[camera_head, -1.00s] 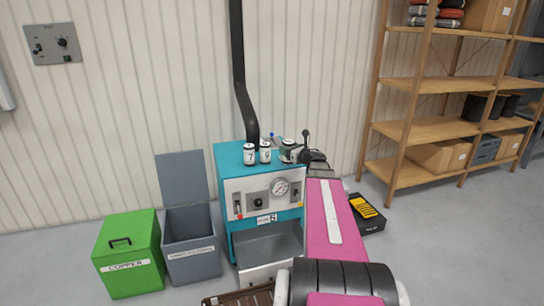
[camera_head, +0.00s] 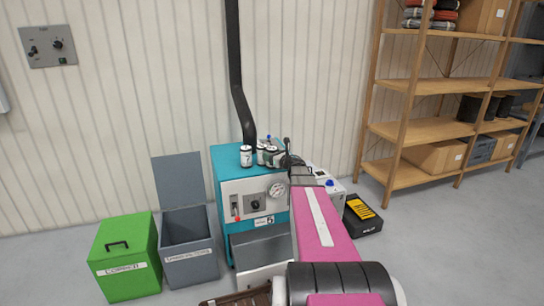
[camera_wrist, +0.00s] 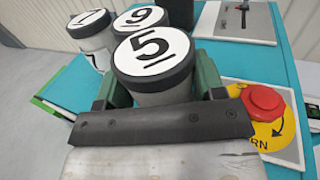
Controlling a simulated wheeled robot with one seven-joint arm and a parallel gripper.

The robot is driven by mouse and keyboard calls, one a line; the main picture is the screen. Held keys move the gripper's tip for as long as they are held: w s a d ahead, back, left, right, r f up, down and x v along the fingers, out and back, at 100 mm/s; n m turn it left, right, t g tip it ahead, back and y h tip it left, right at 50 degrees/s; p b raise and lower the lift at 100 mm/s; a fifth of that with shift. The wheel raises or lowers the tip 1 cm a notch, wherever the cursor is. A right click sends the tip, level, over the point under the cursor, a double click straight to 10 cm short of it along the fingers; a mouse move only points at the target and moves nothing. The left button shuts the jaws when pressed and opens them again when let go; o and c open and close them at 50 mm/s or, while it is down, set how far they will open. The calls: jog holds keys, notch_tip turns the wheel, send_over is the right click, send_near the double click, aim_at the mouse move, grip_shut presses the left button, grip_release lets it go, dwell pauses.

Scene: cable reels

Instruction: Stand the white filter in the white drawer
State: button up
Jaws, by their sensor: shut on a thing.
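Three white canister-shaped filters with dark rims stand close together at the top of the teal machine. In the wrist view their lids read 7 (camera_wrist: 88,22), 9 (camera_wrist: 140,17) and 5 (camera_wrist: 151,50). My gripper (camera_wrist: 160,84) has its green jaws on both sides of the filter marked 5 and is shut on it. In the head view my gripper (camera_head: 279,157) is at the right of the group, beside the filter marked 7 (camera_head: 246,156) and another (camera_head: 261,154).
The teal machine (camera_head: 226,215) carries a gauge panel. A red button (camera_wrist: 264,102) on a yellow disc lies close right of my gripper. A green copper bin (camera_head: 125,262) and an open grey bin (camera_head: 188,240) stand left. A white device (camera_head: 332,190) and wooden shelves (camera_head: 425,130) stand right.

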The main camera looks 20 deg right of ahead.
jog(key=o, duration=1)
jog(key=shift+f, duration=0.1)
